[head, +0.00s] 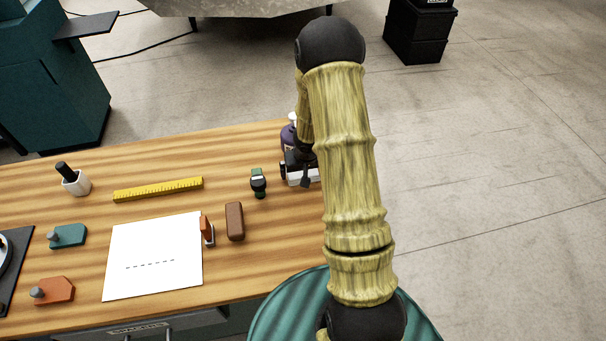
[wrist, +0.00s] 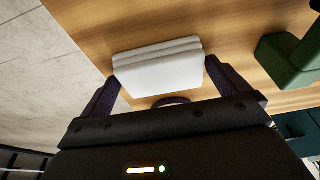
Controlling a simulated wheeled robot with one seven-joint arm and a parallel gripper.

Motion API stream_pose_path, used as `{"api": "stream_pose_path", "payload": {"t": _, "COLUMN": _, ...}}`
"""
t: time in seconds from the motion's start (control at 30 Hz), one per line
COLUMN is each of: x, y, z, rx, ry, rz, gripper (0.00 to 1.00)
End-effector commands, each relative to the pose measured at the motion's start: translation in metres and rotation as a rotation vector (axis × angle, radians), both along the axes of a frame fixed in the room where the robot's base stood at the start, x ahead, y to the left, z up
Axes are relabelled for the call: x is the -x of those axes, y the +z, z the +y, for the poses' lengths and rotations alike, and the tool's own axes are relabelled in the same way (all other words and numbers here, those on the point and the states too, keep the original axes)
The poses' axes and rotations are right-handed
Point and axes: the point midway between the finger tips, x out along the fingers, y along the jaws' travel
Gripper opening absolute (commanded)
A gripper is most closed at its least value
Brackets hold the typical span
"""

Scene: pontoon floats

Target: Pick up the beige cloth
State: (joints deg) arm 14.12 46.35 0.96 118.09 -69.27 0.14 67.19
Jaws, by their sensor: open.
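A folded, whitish cloth (wrist: 158,68) lies on the wooden table in the wrist view, its layers stacked at the far edge. It is the only cloth-like thing I see, and it looks paler than beige. It also shows in the head view as a pale strip (head: 304,177), partly hidden by my gripper. My gripper (wrist: 161,72) is open, with one dark finger on each side of the cloth. I cannot tell whether the fingers touch it. In the head view my gripper (head: 297,172) is low at the table's right end.
A dark green object (wrist: 290,60) stands right of the cloth in the wrist view. A purple bottle (head: 288,137) is close behind my gripper. A brown block (head: 235,221), a yellow ruler (head: 158,189) and a white sheet (head: 153,257) lie left. The table's right edge is close.

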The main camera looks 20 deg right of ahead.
Motion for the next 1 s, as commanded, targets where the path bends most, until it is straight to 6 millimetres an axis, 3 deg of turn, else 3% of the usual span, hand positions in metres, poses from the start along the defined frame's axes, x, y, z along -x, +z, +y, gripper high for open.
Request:
{"api": "stream_pose_path", "payload": {"t": 0.27, "x": 0.0, "y": 0.0, "z": 0.0, "rx": 0.0, "ry": 0.0, "rz": 0.0, "gripper": 1.0}}
{"api": "stream_pose_path", "payload": {"t": 0.43, "x": 0.0, "y": 0.0, "z": 0.0, "rx": 0.0, "ry": 0.0, "rz": 0.0, "gripper": 0.69}}
{"api": "stream_pose_path", "payload": {"t": 0.5, "x": 0.0, "y": 0.0, "z": 0.0, "rx": 0.0, "ry": 0.0, "rz": 0.0, "gripper": 0.65}}
{"api": "stream_pose_path", "payload": {"t": 0.77, "x": 0.0, "y": 0.003, "z": 0.0, "rx": 0.0, "ry": 0.0, "rz": -0.001, "gripper": 0.65}}
{"api": "stream_pose_path", "payload": {"t": 1.0, "x": 0.0, "y": 0.033, "z": -0.001, "rx": -0.002, "ry": -0.002, "rz": -0.003, "gripper": 0.65}}
